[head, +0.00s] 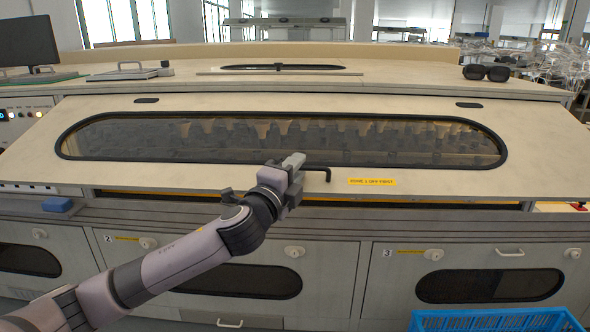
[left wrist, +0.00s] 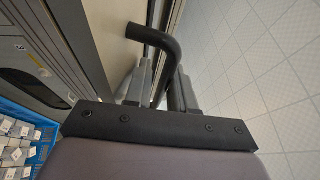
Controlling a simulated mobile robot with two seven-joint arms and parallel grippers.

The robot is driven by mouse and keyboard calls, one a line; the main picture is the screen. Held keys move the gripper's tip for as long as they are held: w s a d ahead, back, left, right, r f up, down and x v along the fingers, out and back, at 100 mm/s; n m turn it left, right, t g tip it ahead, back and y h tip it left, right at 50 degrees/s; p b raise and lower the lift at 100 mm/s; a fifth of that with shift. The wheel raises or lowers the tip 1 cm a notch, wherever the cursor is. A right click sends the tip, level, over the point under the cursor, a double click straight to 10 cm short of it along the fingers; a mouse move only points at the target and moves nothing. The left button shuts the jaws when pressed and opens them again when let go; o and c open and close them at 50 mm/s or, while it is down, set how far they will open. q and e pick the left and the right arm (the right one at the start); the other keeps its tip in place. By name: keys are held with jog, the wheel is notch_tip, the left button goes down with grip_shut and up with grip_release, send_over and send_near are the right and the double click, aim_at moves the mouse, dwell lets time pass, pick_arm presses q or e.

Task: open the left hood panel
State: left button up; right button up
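The hood panel (head: 230,176) is a wide cream panel with a long dark oval window (head: 280,140), sloping across the machine's front in the head view. A black bent handle (head: 327,174) sits at its lower middle, beside a yellow label. My left gripper (head: 291,164) is at this handle, partly covering it. In the left wrist view the handle (left wrist: 160,40) bends down between the two grey fingers of my left gripper (left wrist: 163,85). The fingers stand apart, with a gap seeming to show on one side of the bar. My right gripper is not in view.
Below the panel are a dark gap with a yellow strip and numbered cabinet doors (head: 335,254) with white knobs. A blue crate (head: 495,319) stands at the lower right. Dark glasses (head: 486,72) and a clipboard-like tray (head: 125,73) lie on the machine's top.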

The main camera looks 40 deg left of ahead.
pick_arm(q)
jog(key=s+d+f+b, duration=0.1)
jog(key=s, duration=0.6)
dwell(0.5)
jog(key=shift+r, duration=0.15)
jog(key=shift+s, duration=0.1)
jog(key=s+d+p, duration=0.1)
jog(key=s+p, duration=0.2)
jog(key=s, duration=0.5)
jog(key=shift+d, duration=0.2)
dwell(0.5)
